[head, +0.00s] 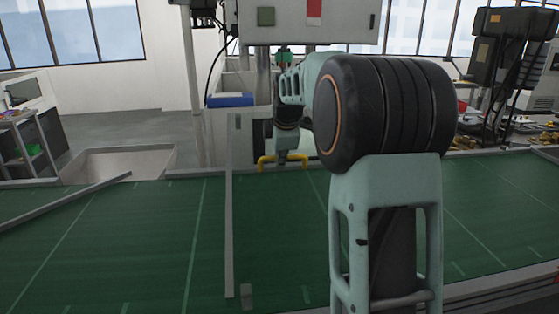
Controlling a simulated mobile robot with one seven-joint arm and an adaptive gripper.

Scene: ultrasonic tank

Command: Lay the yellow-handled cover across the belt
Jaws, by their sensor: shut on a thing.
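The yellow handle (283,159) of the cover shows near the middle of the head view, at the far side of the belt. My gripper (289,154) reaches down to it from above and is shut on it. The fingertips are small and dark in this view. The cover's panel cannot be made out clearly; my arm hides part of that area. The green belt (130,245) runs across the whole width of the picture in front of me.
A long grey bar (229,220) extends over the belt left of the handle. Another grey bar (65,205) slants at the far left. A blue-and-white object (230,100) sits behind the belt. The belt's left middle is clear. My arm blocks the right middle.

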